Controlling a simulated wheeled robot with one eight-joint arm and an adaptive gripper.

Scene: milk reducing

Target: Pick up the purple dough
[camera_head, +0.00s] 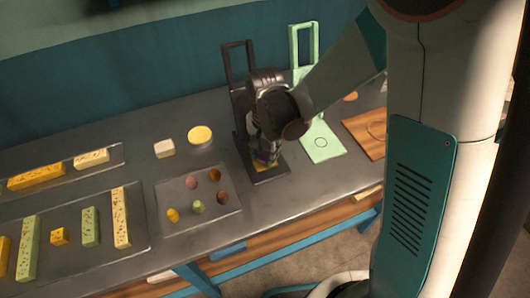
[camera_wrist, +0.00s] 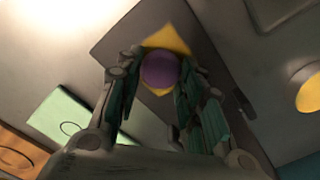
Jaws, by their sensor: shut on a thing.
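The purple dough (camera_wrist: 160,69) is a round ball between the two fingers of my gripper (camera_wrist: 161,80) in the wrist view. My gripper is shut on it. In the head view my gripper (camera_head: 266,150) is over the dark board with an upright frame (camera_head: 272,175), and only a little of the purple dough (camera_head: 264,156) shows. A flat yellow piece (camera_wrist: 167,40) lies on the board, partly hidden behind the dough. I cannot tell whether the dough touches the yellow piece.
A tray (camera_head: 225,205) with several small coloured balls lies left of the dark board. A green framed board (camera_head: 322,150) and a wooden board (camera_head: 366,128) lie to the right. A round yellow-topped container (camera_head: 200,134) and a pale block (camera_head: 164,148) stand behind the tray.

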